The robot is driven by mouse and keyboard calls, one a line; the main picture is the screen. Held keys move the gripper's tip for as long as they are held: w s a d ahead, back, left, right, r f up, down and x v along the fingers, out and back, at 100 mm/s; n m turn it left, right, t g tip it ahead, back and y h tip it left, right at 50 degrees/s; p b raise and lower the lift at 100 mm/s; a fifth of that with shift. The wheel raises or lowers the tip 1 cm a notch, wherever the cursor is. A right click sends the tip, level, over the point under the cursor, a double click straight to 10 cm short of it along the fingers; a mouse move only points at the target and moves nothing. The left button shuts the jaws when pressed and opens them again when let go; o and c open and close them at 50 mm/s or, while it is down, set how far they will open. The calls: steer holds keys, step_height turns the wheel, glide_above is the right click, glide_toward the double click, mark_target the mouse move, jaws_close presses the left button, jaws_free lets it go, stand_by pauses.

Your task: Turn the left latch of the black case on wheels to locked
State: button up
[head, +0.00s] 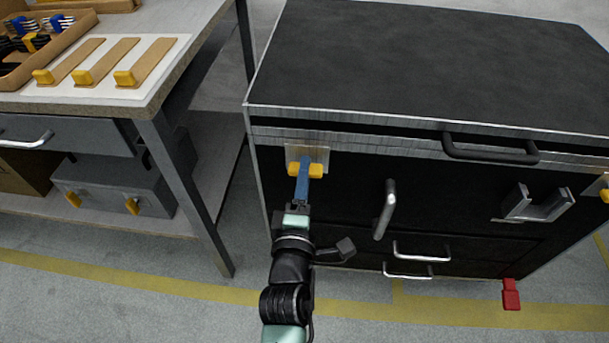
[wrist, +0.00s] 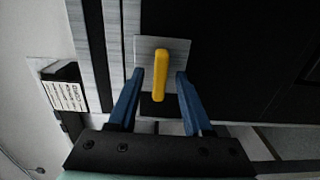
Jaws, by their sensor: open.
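The black case (head: 430,60) stands on the floor in the head view, its front facing me. Its left latch (head: 315,171) is a yellow handle on a pale metal plate (head: 319,154) near the top left of the front. In the head view the handle lies roughly level, its middle hidden behind my blue finger. My gripper (head: 303,172) is at the latch. In the wrist view the yellow handle (wrist: 159,74) stands between my two open blue fingers (wrist: 160,80), with a gap on each side. The wheels are hardly visible.
A dark lid handle (head: 490,153), a silver upright handle (head: 385,210) and a metal bracket (head: 537,204) stick out from the case front. Another yellow latch (head: 604,194) is at the right edge. A workbench (head: 160,100) stands at left.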

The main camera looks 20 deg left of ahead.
steer(key=shift+w+a, duration=0.1)
steer(key=shift+w, duration=0.1)
jaws_close()
steer(key=shift+m, duration=0.3)
steer(key=m+b, duration=0.2)
steer(key=m, duration=1.5)
stand_by(0.5)
steer(key=shift+m, duration=0.3)
